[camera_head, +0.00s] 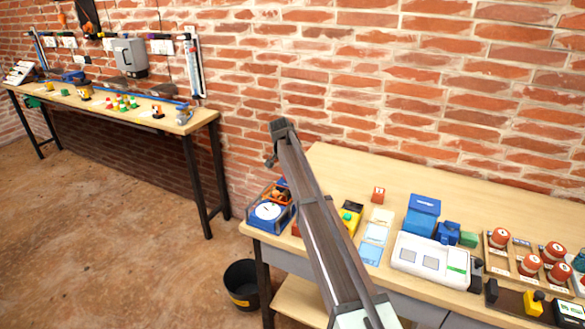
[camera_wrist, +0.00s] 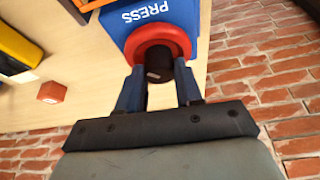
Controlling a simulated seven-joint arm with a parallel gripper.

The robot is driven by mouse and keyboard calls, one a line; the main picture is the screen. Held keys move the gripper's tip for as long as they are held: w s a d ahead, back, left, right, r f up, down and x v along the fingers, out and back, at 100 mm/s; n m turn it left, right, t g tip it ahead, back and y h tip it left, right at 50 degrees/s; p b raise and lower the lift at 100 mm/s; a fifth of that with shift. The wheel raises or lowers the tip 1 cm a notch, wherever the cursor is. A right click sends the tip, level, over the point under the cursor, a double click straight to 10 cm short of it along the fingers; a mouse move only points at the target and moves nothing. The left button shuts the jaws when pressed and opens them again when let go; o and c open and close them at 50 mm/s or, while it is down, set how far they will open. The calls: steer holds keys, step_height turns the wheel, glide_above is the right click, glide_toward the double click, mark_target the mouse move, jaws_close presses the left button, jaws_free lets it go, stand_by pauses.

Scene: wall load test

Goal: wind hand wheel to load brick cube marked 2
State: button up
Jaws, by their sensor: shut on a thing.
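The blue press (camera_wrist: 185,12) fills the top of the wrist view, with upside-down "PRESS" lettering. Its red hand wheel (camera_wrist: 182,33) faces my gripper (camera_wrist: 160,73). My gripper's blue fingers are shut on the dark handle (camera_wrist: 158,60) in front of the wheel. In the head view, the blue press with its round white dial (camera_head: 268,211) stands at the table's left front corner; my arm hides part of it, and my gripper is not clearly seen there. A small red brick cube (camera_head: 378,194) stands alone on the table; it also shows in the wrist view (camera_wrist: 52,92). Its mark is unreadable.
A yellow box (camera_head: 351,215) and pale cards (camera_head: 375,235) lie right of my arm. A white two-pad device (camera_head: 430,260), blue boxes (camera_head: 422,215) and a tray of red weights (camera_head: 515,265) stand farther right. The brick wall is close behind. A black bucket (camera_head: 243,284) stands on the floor.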

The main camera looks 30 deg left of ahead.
steer(key=o, duration=1)
steer(key=v, duration=1.4)
steer(key=shift+w, duration=0.1)
